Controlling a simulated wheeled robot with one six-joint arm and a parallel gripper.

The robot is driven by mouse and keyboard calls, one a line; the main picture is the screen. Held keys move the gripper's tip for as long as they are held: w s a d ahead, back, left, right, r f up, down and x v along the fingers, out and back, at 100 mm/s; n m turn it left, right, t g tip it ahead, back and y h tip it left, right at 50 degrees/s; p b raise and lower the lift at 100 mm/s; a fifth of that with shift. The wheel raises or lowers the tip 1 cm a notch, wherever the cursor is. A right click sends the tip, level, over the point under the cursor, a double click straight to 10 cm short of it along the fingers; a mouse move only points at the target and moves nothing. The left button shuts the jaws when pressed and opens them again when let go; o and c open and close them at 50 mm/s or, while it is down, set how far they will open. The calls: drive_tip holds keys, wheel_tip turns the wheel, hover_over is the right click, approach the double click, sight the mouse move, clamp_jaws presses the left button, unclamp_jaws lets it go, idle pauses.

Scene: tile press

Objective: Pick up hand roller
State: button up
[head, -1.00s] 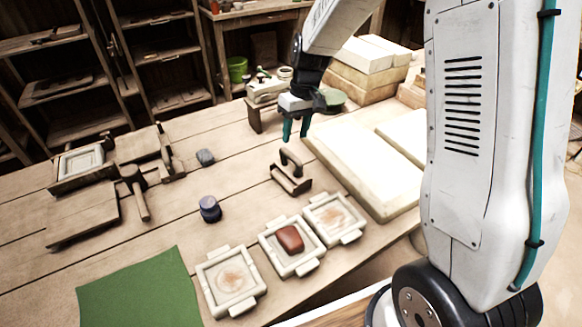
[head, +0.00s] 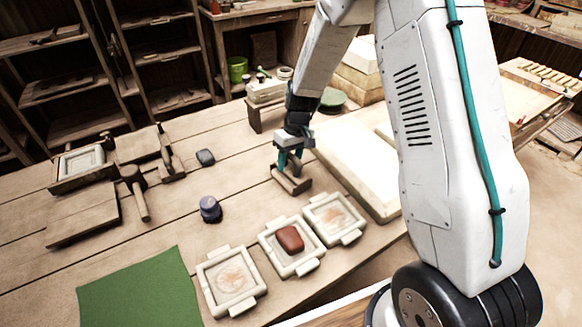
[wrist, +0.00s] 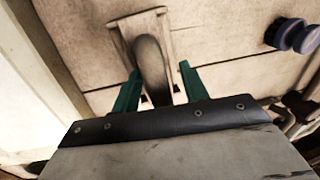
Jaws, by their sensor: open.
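The hand roller (head: 291,181) lies on the wooden table, near the middle in the head view. It has a brown wooden body and a dark curved handle, which shows in the wrist view (wrist: 151,62). My gripper (head: 290,163) is open, with its green fingers down over the roller. In the wrist view my gripper (wrist: 157,82) has one finger on each side of the handle, with gaps visible. I cannot tell whether the fingertips touch the roller. In the head view my gripper hides most of the handle.
Several white plaster molds (head: 333,217) stand in front of the roller, one holding a red-brown clay lump (head: 290,239). A large pale slab (head: 352,165) lies close on the right.

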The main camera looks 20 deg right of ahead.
clamp_jaws()
drive_tip(key=shift+r, duration=0.1)
wheel_tip(320, 180, up, 10)
drive_tip(key=shift+f, duration=0.1)
idle(0.4)
drive_tip(key=c, duration=0.8)
unclamp_jaws()
drive_tip(key=shift+c, duration=0.2)
clamp_jaws()
